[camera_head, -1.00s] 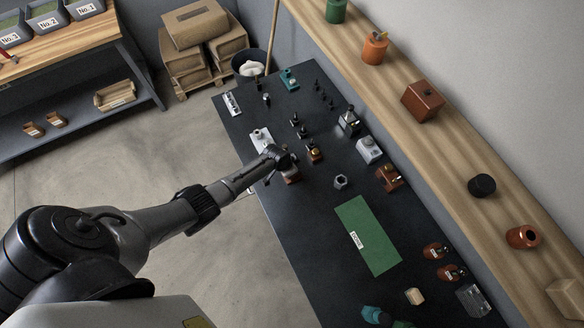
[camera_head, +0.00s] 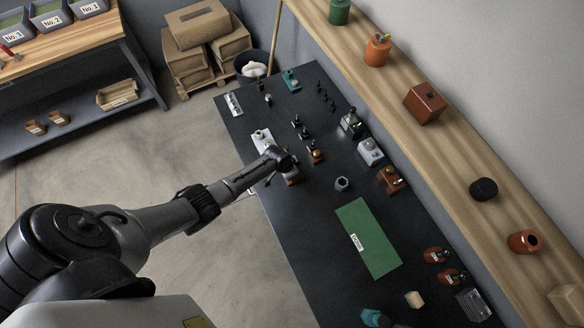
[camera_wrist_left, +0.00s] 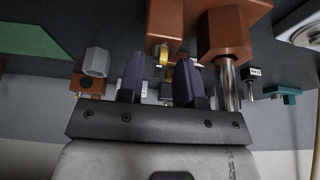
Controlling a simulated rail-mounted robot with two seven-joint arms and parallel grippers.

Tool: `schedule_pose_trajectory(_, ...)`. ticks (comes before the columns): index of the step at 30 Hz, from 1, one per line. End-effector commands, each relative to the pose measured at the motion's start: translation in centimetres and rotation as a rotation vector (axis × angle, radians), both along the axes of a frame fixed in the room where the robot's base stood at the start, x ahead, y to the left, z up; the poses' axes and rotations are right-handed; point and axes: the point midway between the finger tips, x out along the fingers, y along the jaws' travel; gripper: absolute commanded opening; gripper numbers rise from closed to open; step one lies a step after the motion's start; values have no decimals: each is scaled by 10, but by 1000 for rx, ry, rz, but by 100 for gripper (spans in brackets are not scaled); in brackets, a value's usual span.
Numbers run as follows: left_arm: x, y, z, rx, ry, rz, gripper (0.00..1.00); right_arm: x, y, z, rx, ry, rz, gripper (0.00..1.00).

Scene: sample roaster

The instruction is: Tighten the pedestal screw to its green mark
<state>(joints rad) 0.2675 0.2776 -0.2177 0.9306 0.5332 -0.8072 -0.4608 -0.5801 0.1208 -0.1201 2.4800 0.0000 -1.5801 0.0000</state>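My left arm reaches in from the left in the head view, and its gripper (camera_head: 281,158) is over a copper-brown fixture (camera_head: 293,178), which it partly hides. In the left wrist view, the two dark purple fingers (camera_wrist_left: 160,82) stand apart with a gap between them. A brass screw-like part (camera_wrist_left: 165,56) under a copper-brown block (camera_wrist_left: 163,22) shows near the gap. I cannot tell whether it touches a finger. A larger copper-brown block (camera_wrist_left: 226,38) with a silver post (camera_wrist_left: 228,88) is to the right. No green mark can be made out. My right gripper is not in view.
The black table holds a grey hex piece (camera_head: 341,184), a green mat (camera_head: 367,238), a copper block with a brass part (camera_head: 391,180), a white block (camera_head: 370,151) and several small dark tools. A wooden shelf (camera_head: 455,150) runs along the right.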

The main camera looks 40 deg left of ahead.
Motion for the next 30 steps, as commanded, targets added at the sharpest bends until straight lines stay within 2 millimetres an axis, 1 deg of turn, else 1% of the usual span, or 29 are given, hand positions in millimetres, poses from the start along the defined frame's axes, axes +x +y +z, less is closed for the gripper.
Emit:
schedule_pose_trajectory(5, -2, 2, 10, 0, -2, -1, 33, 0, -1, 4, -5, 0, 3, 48)
schedule_pose_trajectory(8, -7, 3, 21, 0, -2, -1, 33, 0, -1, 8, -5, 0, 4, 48)
schedule_pose_trajectory(15, -22, 8, 56, 2, -2, -2, 33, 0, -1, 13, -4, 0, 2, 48)
schedule_pose_trajectory(21, -33, 13, 85, 2, -2, -1, 33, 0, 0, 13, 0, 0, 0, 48)
schedule_pose_trajectory(25, -40, 15, 102, 2, -1, -1, 33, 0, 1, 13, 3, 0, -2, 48)
schedule_pose_trajectory(30, -46, 18, 116, 3, 0, -1, 33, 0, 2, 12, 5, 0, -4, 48)
